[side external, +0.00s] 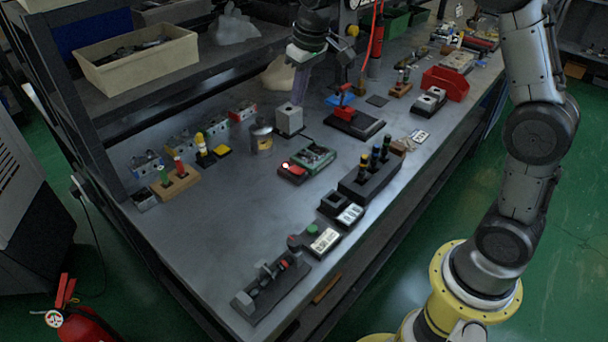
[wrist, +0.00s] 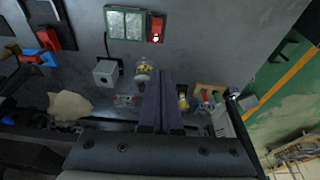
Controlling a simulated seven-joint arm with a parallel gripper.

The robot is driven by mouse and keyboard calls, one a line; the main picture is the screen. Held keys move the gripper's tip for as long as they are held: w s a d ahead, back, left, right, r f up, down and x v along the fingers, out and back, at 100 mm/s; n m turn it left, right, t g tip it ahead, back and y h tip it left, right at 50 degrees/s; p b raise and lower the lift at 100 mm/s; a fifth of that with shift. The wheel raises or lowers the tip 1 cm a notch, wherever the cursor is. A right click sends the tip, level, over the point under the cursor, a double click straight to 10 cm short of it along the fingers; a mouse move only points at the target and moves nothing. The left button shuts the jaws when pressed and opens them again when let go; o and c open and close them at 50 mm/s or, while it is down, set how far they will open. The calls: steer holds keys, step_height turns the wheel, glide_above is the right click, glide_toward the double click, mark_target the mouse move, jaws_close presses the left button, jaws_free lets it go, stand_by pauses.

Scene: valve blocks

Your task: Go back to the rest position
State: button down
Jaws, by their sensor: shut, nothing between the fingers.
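My gripper (side external: 298,88) hangs above the back part of the grey workbench (side external: 232,230) in the side external view, near a grey box (side external: 289,120). In the wrist view its two dark purple fingers (wrist: 164,75) lie side by side, closed and empty. The grey box (wrist: 107,72) and a jar with yellow contents (wrist: 144,68) show beside the fingers. The side external view shows the jar (side external: 261,138) left of the grey box. A row of small valve blocks (side external: 207,127) stands along the back edge.
A green tray (side external: 317,158) and red block (side external: 293,172) lie mid-bench. A red vise-like device on a black base (side external: 355,124) stands right of my gripper. A beige bin (side external: 137,60) sits on the shelf behind. A black holder with several pegs (side external: 364,187) is near the front edge.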

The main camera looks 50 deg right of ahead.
steer(key=s+a+r+t, duration=0.1)
steer(key=s+r, duration=0.4)
steer(key=s, duration=0.3)
steer(key=s+a+r+t, duration=0.15)
steer(key=s+r, duration=0.25)
steer(key=s, duration=0.5)
steer(key=s+f, duration=0.3)
steer(key=s, duration=0.3)
steer(key=s+f, duration=0.4)
steer(key=s, duration=0.3)
steer(key=shift+s+f, duration=0.25)
steer(key=shift+s, duration=0.05)
